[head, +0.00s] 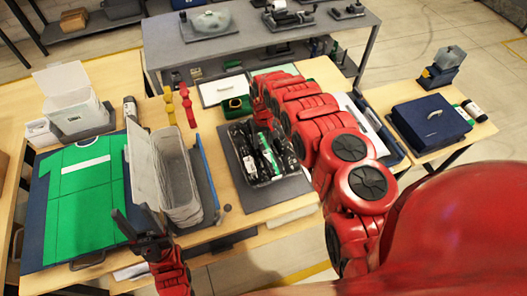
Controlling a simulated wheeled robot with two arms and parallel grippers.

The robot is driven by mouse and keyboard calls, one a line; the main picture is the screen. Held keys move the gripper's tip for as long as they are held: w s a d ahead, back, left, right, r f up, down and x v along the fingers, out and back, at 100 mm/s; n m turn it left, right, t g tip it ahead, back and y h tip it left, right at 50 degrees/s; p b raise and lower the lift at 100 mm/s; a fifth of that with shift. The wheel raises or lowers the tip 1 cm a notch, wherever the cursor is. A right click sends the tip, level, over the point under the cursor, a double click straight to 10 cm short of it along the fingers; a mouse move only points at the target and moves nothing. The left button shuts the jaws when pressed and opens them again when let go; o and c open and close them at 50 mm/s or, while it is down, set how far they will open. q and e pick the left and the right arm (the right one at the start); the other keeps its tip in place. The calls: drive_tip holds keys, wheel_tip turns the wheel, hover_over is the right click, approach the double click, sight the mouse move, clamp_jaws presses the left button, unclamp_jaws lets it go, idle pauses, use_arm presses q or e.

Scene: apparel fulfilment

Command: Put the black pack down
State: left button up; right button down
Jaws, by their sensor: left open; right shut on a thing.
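A clear tray (277,180) holding several black packs (246,150) sits on a dark mat on the table. A green and white label shows among the packs. My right gripper (263,112) is over the back of this tray, shut on a black pack. The arm partly hides the gripper and tray, and I cannot tell whether the held pack touches the others. My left gripper (135,224) is open and empty near the table's front edge, between the green shirt (80,190) and the grey bin (178,185).
A white box (70,100) stands at the back left. Red and yellow clips (188,105) stand behind the bin. A green box (236,105) lies behind the tray. A blue case (430,122) is on the right table. A grey bench (260,38) stands behind.

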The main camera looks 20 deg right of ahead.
sight(264, 144)
wheel_tip(264, 144, down, 4)
drive_tip(key=shift+r+b, duration=0.15)
drive_tip(key=shift+b, duration=1.1)
drive_tip(key=shift+r, duration=0.15)
drive_tip(key=shift+c, duration=1)
unclamp_jaws()
drive_tip(key=shift+r, duration=0.1)
